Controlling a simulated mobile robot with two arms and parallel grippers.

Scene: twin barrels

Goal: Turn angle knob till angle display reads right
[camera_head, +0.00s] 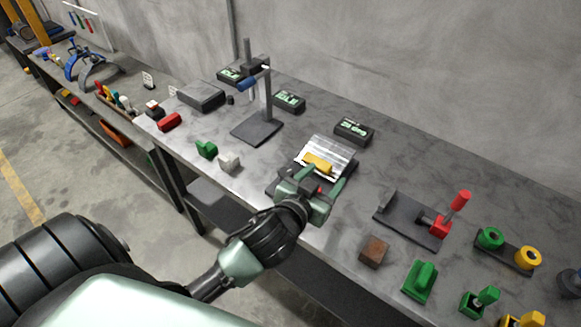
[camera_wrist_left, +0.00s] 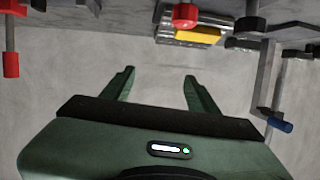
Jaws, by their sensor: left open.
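A silver tilted plate (camera_head: 330,148) with a yellow block (camera_head: 318,162) on it stands near the table's front edge. A red knob (camera_wrist_left: 185,14) is at the plate's front, beside the yellow block (camera_wrist_left: 198,36) in the left wrist view. A black display box (camera_head: 353,131) with pale green digits sits behind the plate; I cannot read the digits clearly. My left gripper (camera_head: 312,182) is open at the plate's front, partly hiding the stand and knob. In the left wrist view its two fingers (camera_wrist_left: 158,76) are apart with nothing between them; the knob lies beyond the tips.
Two more display boxes stand farther back, one in the middle (camera_head: 289,100) and one behind a post stand (camera_head: 266,95). To the right are a dark fixture with a red lever (camera_head: 460,200), a brown block (camera_head: 374,250) and green parts (camera_head: 419,280). The wall closes the back.

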